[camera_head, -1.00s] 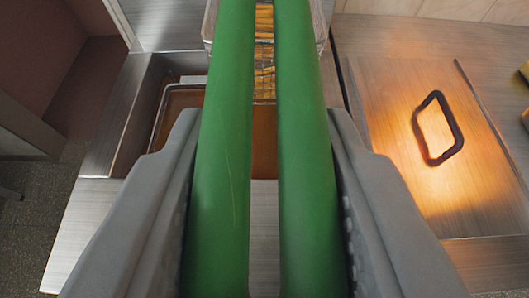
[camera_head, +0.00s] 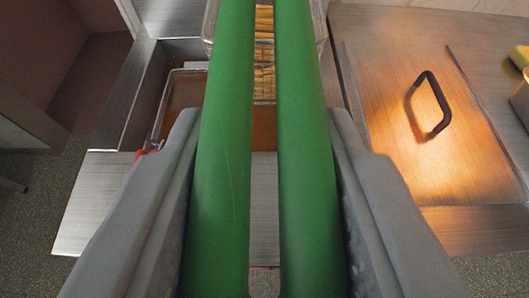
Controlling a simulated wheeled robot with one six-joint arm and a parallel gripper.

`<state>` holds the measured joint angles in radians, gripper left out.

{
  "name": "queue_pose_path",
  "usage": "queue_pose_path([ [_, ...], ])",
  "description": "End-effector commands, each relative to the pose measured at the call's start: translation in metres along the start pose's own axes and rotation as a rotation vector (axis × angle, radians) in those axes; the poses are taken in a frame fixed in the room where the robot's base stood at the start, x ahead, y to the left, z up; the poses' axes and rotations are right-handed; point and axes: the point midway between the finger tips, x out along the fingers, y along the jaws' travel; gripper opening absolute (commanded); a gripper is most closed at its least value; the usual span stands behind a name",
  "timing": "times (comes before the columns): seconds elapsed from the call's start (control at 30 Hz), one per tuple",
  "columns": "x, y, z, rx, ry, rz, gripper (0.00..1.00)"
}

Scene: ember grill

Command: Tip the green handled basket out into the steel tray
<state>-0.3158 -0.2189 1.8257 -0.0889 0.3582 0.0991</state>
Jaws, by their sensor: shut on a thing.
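The green handle (camera_head: 222,150) of the basket runs as two parallel bars up the middle of the view. My gripper (camera_head: 264,130), with grey fingers on either side, is shut on this handle. The wire basket (camera_head: 316,28) is at the top centre, partly hidden behind the handle. Yellow-brown sticks (camera_head: 264,50) show in it between the bars. The basket is above a fryer well with brown liquid (camera_head: 184,108). I cannot make out the steel tray for certain.
A metal lid or panel (camera_head: 385,150) with a black handle (camera_head: 430,105) lies on the counter at right, lit orange. A small red thing (camera_head: 141,154) shows beside the left finger. A yellow item is at the far right edge. Floor shows at lower left and right.

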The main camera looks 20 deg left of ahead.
Motion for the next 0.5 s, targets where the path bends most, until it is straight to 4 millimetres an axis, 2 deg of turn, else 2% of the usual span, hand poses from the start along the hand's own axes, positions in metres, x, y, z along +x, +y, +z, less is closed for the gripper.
queue_pose_path([
  [0.33,0.0011,0.0,-0.0014,0.0,0.002,0.0,0.0],
  [0.5,0.0092,0.0001,-0.0045,0.0,0.001,0.0,0.0],
])
